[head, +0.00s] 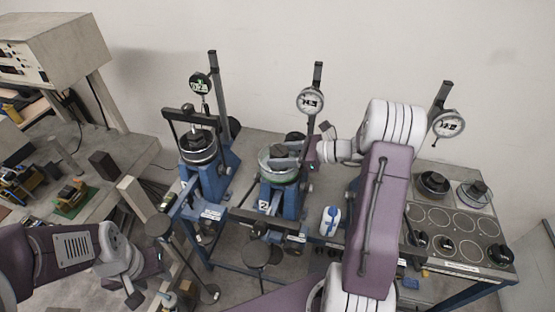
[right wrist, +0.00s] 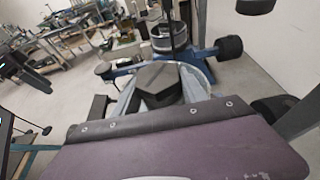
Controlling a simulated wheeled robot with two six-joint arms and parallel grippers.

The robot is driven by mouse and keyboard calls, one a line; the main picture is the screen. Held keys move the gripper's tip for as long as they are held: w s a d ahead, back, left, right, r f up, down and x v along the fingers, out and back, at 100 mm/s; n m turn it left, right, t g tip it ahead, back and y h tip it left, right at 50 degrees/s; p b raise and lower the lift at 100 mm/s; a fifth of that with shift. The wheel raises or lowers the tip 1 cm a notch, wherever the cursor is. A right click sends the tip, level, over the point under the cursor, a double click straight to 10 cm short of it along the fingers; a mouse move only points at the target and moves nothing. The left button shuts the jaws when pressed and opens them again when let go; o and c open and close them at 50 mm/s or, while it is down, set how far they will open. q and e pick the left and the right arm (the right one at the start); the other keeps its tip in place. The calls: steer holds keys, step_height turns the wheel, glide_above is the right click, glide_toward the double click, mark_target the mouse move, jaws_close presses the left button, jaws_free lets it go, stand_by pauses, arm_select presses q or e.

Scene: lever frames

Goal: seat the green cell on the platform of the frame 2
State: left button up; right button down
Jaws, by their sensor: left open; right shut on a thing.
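The green cell (head: 278,176), a round clear-walled dish with a greenish rim and a black knob, is over the blue body of frame 2 (head: 284,200), the middle frame with the "2" tag. My right gripper (head: 288,153) is shut on the cell's black knob, reaching in from the right. The right wrist view shows the dark many-sided knob (right wrist: 160,80) with the cell's pale rim (right wrist: 205,73) around it. I cannot tell whether the cell touches the platform, which is hidden beneath it. My left gripper (head: 139,283) is open and empty at the lower left, away from the frames.
The left frame (head: 207,180) holds another cell with a black knob (head: 195,141) under its crossbar. A grey tray (head: 458,222) with ring marks and black-knobbed cells stands at right. A blue-and-white object (head: 330,220) lies right of frame 2. Dial gauges (head: 310,101) stand behind.

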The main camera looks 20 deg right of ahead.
steer(key=shift+w+d, duration=0.7)
steer(key=shift+w, duration=0.25)
steer(key=shift+w+d, duration=0.65)
steer(key=shift+w, duration=0.25)
steer(key=shift+f+b, duration=1)
steer(key=shift+f, duration=0.65)
steer(key=shift+s+d, duration=0.1)
steer(key=shift+f, duration=0.4)
steer(key=c, duration=0.5)
jaws_free()
steer(key=shift+s, duration=0.1)
steer(key=shift+f, duration=0.1)
